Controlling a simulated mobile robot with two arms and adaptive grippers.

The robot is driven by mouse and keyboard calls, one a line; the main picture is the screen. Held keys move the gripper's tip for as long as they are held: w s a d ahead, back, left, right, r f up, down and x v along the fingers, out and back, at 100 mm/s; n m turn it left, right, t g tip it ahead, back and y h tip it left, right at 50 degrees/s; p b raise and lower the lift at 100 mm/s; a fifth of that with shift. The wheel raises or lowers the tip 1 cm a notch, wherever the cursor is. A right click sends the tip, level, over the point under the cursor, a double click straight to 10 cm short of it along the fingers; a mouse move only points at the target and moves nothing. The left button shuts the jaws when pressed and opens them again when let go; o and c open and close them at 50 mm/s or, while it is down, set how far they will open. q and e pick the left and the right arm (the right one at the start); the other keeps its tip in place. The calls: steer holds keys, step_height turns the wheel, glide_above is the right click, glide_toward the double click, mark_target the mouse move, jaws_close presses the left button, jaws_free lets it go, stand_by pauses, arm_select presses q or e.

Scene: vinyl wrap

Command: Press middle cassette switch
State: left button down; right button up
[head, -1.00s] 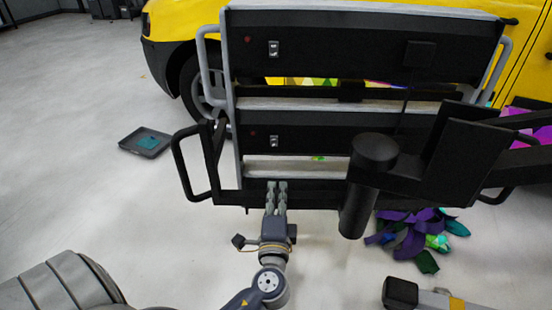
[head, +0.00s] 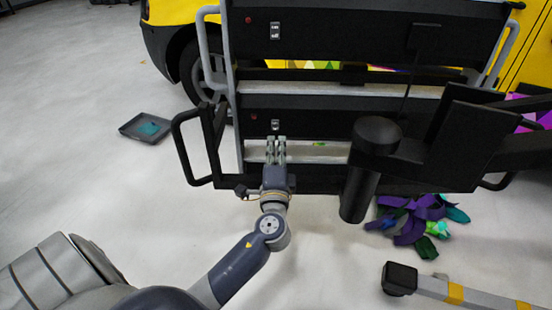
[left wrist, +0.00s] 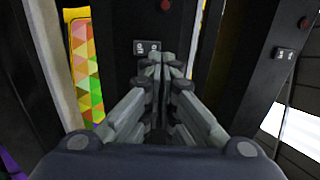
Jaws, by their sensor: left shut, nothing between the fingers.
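A black rack in the head view holds stacked cassettes. The upper cassette (head: 340,35) has a small switch (head: 275,31) with a red light to its left. The lower visible cassette (head: 320,123) has a similar switch (head: 275,125) and red light (head: 253,116). I cannot tell whether it is the middle one. My left gripper (head: 276,142) is shut and empty, its fingertips just below that lower switch. In the left wrist view my left gripper (left wrist: 165,60) points at a two-part switch (left wrist: 147,46), close to it; contact is unclear. My right gripper is not in view.
Black handles (head: 188,148) and a thick black cylinder (head: 365,170) stick out from the rack. A yellow vehicle (head: 168,10) stands behind. Vinyl scraps (head: 415,218), a dark tray (head: 145,127) and a grey bar with yellow bands (head: 440,288) lie around the rack.

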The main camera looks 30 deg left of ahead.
mark_target(277, 121)
arm_select(q)
steer(key=x, duration=0.4)
steer(key=shift+w+a, duration=0.2)
steer(key=shift+w, duration=0.05)
steer(key=shift+x, duration=0.8)
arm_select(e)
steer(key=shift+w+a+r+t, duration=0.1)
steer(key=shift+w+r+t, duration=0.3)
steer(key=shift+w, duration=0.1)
arm_select(q)
steer(key=shift+r, duration=0.1)
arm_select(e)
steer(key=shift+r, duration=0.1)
arm_select(q)
steer(key=p, duration=0.2)
steer(key=shift+w+a+g+p, duration=0.2)
steer(key=shift+w+g+p, duration=0.05)
steer(key=shift+g+p, duration=0.05)
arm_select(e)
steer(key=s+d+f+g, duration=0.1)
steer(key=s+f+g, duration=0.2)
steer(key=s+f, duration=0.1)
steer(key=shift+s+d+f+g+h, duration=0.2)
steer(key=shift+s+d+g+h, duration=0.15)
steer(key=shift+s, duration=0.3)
